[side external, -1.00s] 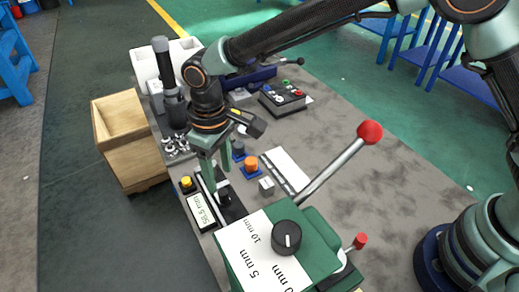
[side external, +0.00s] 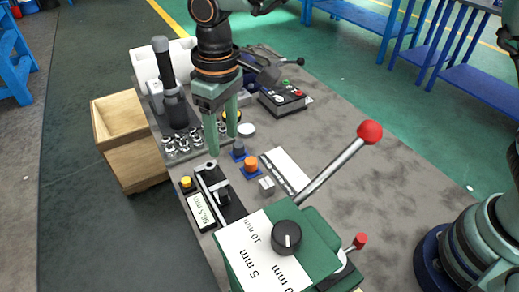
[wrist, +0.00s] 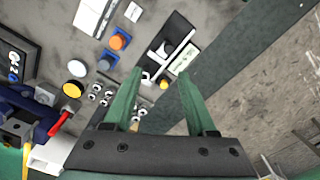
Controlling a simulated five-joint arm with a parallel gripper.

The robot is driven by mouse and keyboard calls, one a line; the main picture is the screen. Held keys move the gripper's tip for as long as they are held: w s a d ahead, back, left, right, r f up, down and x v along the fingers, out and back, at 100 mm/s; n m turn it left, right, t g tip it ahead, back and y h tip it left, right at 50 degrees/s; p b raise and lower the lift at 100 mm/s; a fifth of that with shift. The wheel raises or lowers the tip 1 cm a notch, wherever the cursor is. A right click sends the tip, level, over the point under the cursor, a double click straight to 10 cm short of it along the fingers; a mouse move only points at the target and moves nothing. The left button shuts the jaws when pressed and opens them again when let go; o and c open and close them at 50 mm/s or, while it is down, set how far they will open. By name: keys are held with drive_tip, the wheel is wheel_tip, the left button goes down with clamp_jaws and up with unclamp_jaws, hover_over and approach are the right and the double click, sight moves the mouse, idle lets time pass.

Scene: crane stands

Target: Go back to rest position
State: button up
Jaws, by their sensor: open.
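My gripper (side external: 223,143) is open and empty, pointing down above the table. Its two green fingers stand apart in the wrist view (wrist: 158,80), with nothing held between them. In the side view it hangs near the small metal parts and behind the black measuring device with the "50.5 mm" label (side external: 201,213). The measuring device also shows ahead of the fingers in the wrist view (wrist: 165,47).
A green machine (side external: 270,250) with a red-knobbed lever (side external: 370,132) stands in front. Several metal parts (side external: 184,142) sit near a wooden bin (side external: 130,150). Orange (side external: 251,164) and blue (side external: 238,148) buttons and a button box (side external: 284,99) are on the table (side external: 340,195).

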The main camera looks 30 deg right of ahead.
drive_tip(key=s+d+r+m+t, duration=0.15)
drive_tip(key=d+r, duration=0.25)
drive_tip(key=d, duration=0.5)
drive_tip(key=d+r+m+t, duration=0.1)
drive_tip(key=d+r+m, duration=0.1)
drive_tip(key=d+r, duration=0.5)
drive_tip(key=s+d+f+m+t, duration=0.1)
drive_tip(key=s+d, duration=0.3)
drive_tip(key=d, duration=0.3)
drive_tip(key=s+d+f+m+t, duration=0.1)
drive_tip(key=s+d+f+m, duration=0.1)
drive_tip(key=s+d, duration=0.2)
drive_tip(key=d, duration=0.3)
drive_tip(key=shift+s+f+t, duration=0.15)
drive_tip(key=shift+s+t, duration=0.1)
drive_tip(key=shift+t, duration=0.1)
